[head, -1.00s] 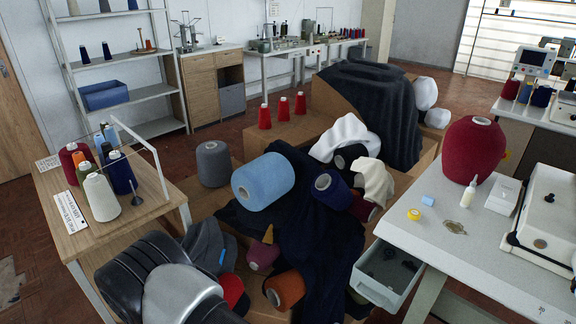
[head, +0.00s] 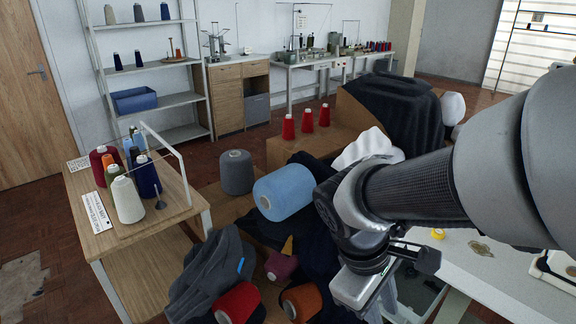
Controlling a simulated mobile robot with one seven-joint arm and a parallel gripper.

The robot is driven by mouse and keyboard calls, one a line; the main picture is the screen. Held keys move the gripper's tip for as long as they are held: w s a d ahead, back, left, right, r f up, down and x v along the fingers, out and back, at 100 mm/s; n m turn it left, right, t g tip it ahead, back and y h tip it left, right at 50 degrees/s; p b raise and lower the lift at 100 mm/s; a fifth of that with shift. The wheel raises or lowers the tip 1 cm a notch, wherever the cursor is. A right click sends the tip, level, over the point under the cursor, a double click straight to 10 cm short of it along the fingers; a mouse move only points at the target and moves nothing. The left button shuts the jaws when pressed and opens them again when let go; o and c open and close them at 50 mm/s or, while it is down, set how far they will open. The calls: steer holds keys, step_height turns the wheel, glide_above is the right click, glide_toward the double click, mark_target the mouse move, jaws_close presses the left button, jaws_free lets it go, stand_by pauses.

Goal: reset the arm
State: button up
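My arm comes in from the right edge of the head view and reaches toward the middle. My gripper (head: 366,288) hangs at its end, in front of the pile of yarn and dark cloth, over the left edge of the white table. Its fingers are not clearly shown, so I cannot tell whether they are open or shut. I see nothing held in it. The arm hides part of the pile, the drawer and much of the white table.
A wooden table (head: 135,234) with yarn cones stands at left. A light-blue cone (head: 284,192) and a grey cone (head: 236,172) are in the middle. The white table (head: 520,290) at right holds a yellow tape roll (head: 438,233). Bare floor (head: 60,215) lies at far left.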

step_height(320, 180, up, 27)
steer(key=a+m+t+y+p, duration=0.1)
steer(key=m+t+y+p, duration=0.2)
steer(key=m+p, duration=0.6)
steer(key=t+p, duration=0.2)
steer(key=p, duration=0.5)
steer(key=shift+s+a+y, duration=0.2)
steer(key=shift+a+y, duration=0.15)
steer(key=shift+y, duration=0.05)
steer(key=shift+d, duration=0.1)
